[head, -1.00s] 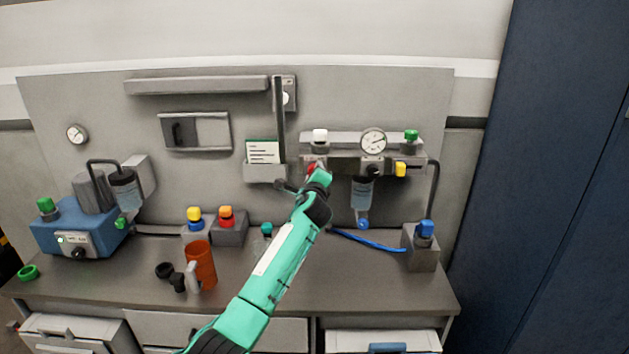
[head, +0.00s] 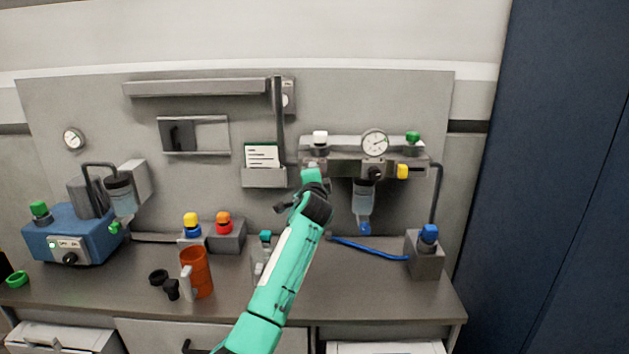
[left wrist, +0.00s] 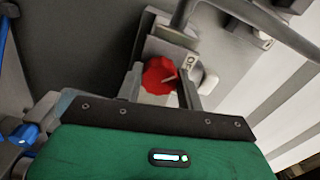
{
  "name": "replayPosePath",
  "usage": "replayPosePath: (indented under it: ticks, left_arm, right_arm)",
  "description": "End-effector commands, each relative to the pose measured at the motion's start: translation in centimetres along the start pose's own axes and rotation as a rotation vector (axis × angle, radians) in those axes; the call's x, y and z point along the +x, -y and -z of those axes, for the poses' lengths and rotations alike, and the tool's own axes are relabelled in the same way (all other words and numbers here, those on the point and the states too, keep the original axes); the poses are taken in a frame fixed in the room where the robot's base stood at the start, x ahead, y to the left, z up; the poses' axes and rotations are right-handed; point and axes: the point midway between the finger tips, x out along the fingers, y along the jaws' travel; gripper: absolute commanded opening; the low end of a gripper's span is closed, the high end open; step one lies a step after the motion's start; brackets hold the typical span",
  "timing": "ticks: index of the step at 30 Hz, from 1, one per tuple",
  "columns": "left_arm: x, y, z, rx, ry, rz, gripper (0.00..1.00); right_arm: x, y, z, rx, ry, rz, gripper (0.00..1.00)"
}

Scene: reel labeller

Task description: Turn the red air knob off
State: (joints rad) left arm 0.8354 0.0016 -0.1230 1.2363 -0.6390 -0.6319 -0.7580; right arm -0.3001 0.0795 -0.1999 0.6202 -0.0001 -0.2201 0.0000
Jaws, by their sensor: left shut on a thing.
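The red air knob (left wrist: 158,76) shows between the two fingers of my left gripper (left wrist: 160,72) in the left wrist view. The gripper is shut on it, with a finger at each side. A pale line marks the knob's face, and a small white label sits just right of it. In the head view my left gripper (head: 313,174) reaches the left end of the grey air unit (head: 345,168) on the back panel and hides the knob. My right gripper is not in view.
A card holder (head: 264,178) is close on the left.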

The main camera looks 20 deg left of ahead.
Motion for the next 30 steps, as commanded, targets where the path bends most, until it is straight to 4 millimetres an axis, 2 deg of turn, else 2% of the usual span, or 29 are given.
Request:
replayPosePath:
  ticks: [18, 19, 21, 22, 30]
  left_arm:
    - [-0.01, -0.29, -0.02, -0.039, 0.001, -0.005, 0.15]
    - [-0.01, -0.29, -0.02, -0.038, 0.001, -0.005, 0.43]
    - [-0.01, -0.26, -0.02, -0.038, 0.001, -0.004, 0.57]
    - [-0.01, -0.24, -0.01, -0.038, 0.001, -0.004, 0.59]
    - [-0.05, -0.11, 0.01, -0.037, 0.0, -0.001, 0.59]
  right_arm:
    - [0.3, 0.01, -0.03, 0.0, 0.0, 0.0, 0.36]
    - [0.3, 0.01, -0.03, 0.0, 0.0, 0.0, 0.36]
    - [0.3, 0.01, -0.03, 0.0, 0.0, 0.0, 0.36]
    - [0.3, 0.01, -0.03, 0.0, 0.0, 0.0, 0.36]
    - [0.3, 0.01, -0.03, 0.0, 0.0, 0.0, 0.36]
